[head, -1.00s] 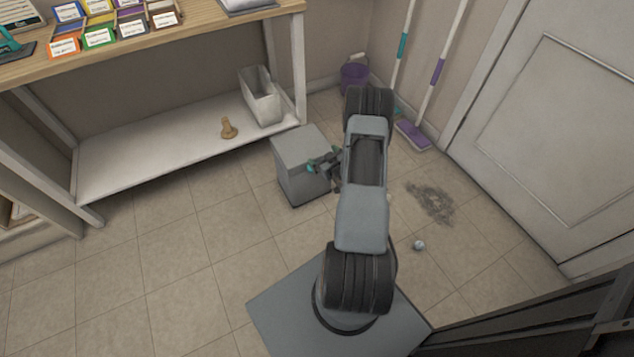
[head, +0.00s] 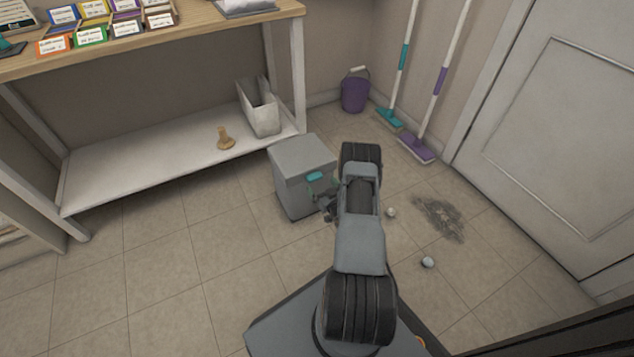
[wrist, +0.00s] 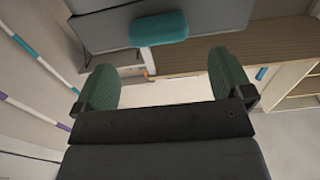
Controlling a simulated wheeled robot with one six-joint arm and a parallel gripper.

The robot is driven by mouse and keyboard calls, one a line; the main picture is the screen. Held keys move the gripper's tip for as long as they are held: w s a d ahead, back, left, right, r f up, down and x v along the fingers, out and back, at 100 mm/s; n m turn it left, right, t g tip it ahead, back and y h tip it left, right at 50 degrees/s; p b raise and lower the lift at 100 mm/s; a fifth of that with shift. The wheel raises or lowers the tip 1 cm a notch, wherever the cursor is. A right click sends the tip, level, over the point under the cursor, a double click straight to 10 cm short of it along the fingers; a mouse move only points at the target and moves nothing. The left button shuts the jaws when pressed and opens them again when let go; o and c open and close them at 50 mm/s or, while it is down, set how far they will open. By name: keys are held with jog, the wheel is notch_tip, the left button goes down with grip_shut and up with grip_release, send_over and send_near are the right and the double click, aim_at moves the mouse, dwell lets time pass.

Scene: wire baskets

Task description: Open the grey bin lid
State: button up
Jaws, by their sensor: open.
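The grey bin (head: 293,195) stands on the floor beside the shelf unit. Its grey lid (head: 300,153) lies flat and closed on top, with a teal tab (head: 315,176) on its front edge. In the wrist view the teal tab (wrist: 158,28) shows on the grey bin (wrist: 215,14) at the top, beyond my fingertips. My gripper (wrist: 164,78) is open and empty, its two green fingers apart and not touching the tab. In the head view my gripper (head: 329,204) is just in front of the bin, below the tab, partly hidden by my arm.
A purple bucket (head: 355,93), mops (head: 416,149), small balls (head: 428,262) and a dirt patch (head: 440,218) are at right.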

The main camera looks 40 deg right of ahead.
aim_at(316, 178)
jog(key=shift+w+d+b, duration=0.2)
jog(key=shift+w+b, duration=0.1)
jog(key=shift+w, duration=0.9)
jog(key=shift+w+d+b, duration=0.15)
jog(key=shift+w+b, duration=0.15)
jog(key=shift+w, duration=0.85)
